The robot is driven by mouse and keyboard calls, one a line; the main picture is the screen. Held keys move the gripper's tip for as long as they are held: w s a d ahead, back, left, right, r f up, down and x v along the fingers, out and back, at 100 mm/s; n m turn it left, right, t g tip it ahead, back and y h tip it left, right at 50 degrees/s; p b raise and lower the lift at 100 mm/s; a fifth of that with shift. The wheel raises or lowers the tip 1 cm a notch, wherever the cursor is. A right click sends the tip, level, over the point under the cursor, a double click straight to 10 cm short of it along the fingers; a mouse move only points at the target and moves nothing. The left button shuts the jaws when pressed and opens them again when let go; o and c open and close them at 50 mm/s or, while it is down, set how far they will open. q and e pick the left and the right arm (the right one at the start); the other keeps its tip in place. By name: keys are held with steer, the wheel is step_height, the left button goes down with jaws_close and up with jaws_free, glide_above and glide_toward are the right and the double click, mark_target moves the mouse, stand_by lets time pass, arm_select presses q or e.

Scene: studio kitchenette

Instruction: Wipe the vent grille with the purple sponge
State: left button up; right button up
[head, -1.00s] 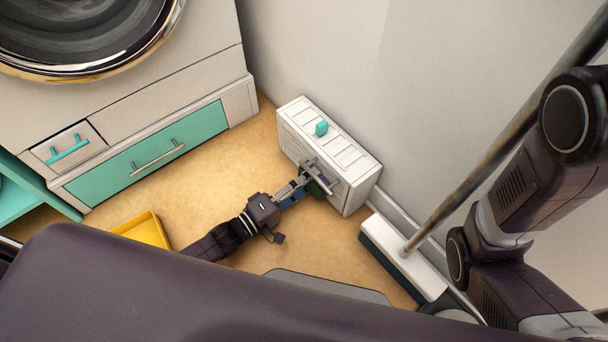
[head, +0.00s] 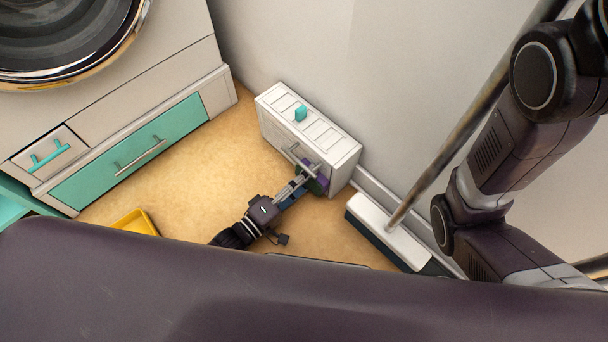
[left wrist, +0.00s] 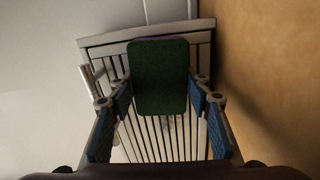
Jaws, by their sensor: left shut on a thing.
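The vent grille belongs to a low white unit (head: 345,156) standing on the floor against the wall; its slats (left wrist: 150,140) show in the left wrist view. My left gripper (head: 300,182) is shut on the purple sponge (head: 320,168), near the right end of the unit's front. In the left wrist view the sponge's dark green face (left wrist: 160,78) is between the fingers, with only a thin purple edge showing at its top. It overlaps the slats; whether it touches them I cannot tell. My right gripper is out of view; only right arm links show.
A grey bar handle (head: 303,158) sticks out of the unit's front, close to my left gripper. A teal object (head: 301,113) is on top. A white-headed broom or mop (head: 388,228) stands right of the unit. A yellow tray (head: 138,222) lies at left; floor between is clear.

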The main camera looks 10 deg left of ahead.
mark_target(296, 170)
arm_select(q)
steer(key=shift+w+a+r, duration=0.1)
steer(key=shift+w+a, duration=1.2)
steer(key=shift+a, duration=0.3)
steer(key=shift+w+a+b, duration=0.25)
steer(key=shift+w+a, duration=0.25)
steer(key=shift+a, duration=0.25)
steer(key=shift+w+a+b, duration=0.25)
steer(key=shift+w+a, duration=0.2)
steer(key=shift+a, duration=0.25)
steer(key=shift+w+a+b, duration=0.45)
steer(key=shift+w+a, duration=0.4)
steer(key=shift+a, duration=0.05)
steer(key=shift+w+a, duration=0.35)
steer(key=shift+a, duration=0.05)
steer(key=shift+p+v, duration=0.5)
steer(key=shift+v, duration=2.55)
steer(key=shift+s, duration=0.1)
steer(key=shift+p+v, duration=0.55)
steer(key=shift+v, duration=0.85)
